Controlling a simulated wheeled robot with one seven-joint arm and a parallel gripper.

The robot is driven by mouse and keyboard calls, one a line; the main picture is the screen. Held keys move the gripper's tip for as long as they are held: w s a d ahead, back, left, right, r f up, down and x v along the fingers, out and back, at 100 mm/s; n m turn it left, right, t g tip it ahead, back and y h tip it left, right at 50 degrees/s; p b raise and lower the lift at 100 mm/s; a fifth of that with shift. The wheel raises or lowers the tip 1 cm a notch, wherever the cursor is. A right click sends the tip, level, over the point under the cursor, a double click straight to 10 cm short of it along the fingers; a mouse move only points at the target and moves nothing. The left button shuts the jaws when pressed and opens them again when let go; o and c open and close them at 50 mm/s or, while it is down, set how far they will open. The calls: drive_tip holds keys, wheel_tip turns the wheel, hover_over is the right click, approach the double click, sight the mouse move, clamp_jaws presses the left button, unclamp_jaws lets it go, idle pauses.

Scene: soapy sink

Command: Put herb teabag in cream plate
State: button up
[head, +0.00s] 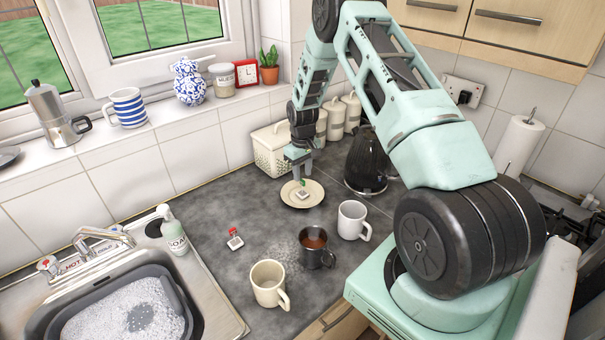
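The cream plate (288,201) lies on the dark worktop, right of the sink and in front of the white basket. A teabag with a green tag, the herb teabag (302,194), is on the plate near its middle. My gripper (301,174) points down just above the plate's far part. Its two fingers look apart, with the teabag below the fingertips; I see nothing held between them. A second teabag with a red tag (235,240) lies on the worktop to the left.
A white mug (352,219), a dark mug of brown liquid (316,250) and a cream mug (268,282) stand in front of the plate. A black kettle (366,165) is close on its right. The soapy sink (125,315) and soap bottle (173,235) are left.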

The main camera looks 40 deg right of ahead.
sight(302, 180)
wheel_tip(302, 180, up, 5)
drive_tip(key=shift+p, duration=1.05)
drive_tip(key=shift+f, duration=0.1)
drive_tip(key=s+a+r+n+b, duration=0.1)
drive_tip(key=s+a+r+b, duration=0.15)
drive_tip(key=a, duration=0.75)
drive_tip(key=s+a+r+n+y+b, duration=0.1)
drive_tip(key=s+a+r+n+b, duration=0.15)
drive_tip(key=a, duration=0.75)
drive_tip(key=s+a+r+b, duration=0.2)
drive_tip(key=a+b, duration=0.1)
drive_tip(key=a, duration=0.6)
drive_tip(key=s+a+n+b, duration=0.2)
drive_tip(key=s+a, duration=0.4)
drive_tip(key=s, duration=0.6)
drive_tip(key=s+a+n+b, duration=0.3)
drive_tip(key=s+a+b, duration=0.2)
drive_tip(key=s, duration=0.8)
drive_tip(key=shift+s+a+b, duration=0.2)
drive_tip(key=shift+a+b, duration=0.1)
drive_tip(key=shift+a, duration=0.1)
drive_tip(key=shift+f, duration=0.1)
